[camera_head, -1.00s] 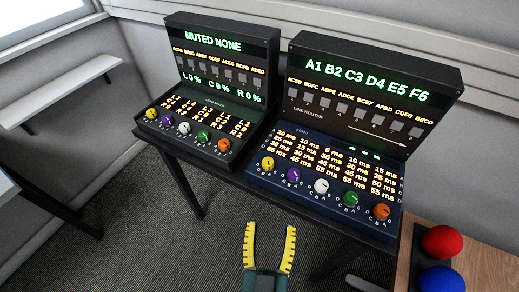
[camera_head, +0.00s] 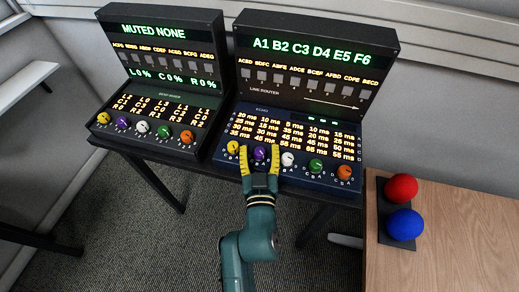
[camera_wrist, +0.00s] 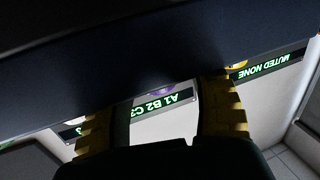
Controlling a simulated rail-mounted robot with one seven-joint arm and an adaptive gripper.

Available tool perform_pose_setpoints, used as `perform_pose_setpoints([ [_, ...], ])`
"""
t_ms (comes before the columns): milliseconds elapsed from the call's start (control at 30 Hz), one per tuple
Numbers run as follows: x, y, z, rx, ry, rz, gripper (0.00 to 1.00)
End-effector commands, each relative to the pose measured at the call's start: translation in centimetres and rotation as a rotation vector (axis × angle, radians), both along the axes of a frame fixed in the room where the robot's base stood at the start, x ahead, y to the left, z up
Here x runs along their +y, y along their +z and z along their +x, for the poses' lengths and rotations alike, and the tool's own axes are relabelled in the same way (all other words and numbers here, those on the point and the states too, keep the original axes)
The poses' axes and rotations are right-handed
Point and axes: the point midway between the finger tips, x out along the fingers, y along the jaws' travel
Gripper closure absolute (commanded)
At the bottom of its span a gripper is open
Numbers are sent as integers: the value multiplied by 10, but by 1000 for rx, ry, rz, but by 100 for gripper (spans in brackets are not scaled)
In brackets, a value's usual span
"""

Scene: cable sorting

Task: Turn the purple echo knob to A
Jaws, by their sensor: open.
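The purple echo knob (camera_head: 259,153) is on the sloped front of the right-hand console, between the yellow echo knob (camera_head: 233,147) and the white echo knob (camera_head: 288,159). My gripper (camera_head: 260,160) is open, with one yellow finger on each side of the purple knob in the head view. I cannot tell whether the fingers touch it. The knob's pointer and letters are too small or covered to read. In the wrist view, the purple knob (camera_wrist: 161,90) shows as a small purple sliver between the fingers, under a dark panel edge.
Green (camera_head: 316,166) and orange (camera_head: 344,172) knobs lie further right on the echo panel. A second console (camera_head: 160,75) with its own knobs stands to the left. A red ball (camera_head: 401,187) and a blue ball (camera_head: 405,224) sit on a wooden table (camera_head: 470,225) at right.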

Motion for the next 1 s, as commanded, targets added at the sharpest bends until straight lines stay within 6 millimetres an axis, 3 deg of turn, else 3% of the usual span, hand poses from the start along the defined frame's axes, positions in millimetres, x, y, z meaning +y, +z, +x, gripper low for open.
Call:
perform_pose_setpoints([
  [267,0,0,2,0,0,0,40],
  [600,0,0,2,0,0,1,100],
  [1000,3,-11,5,-2,-62,-5,100],
])
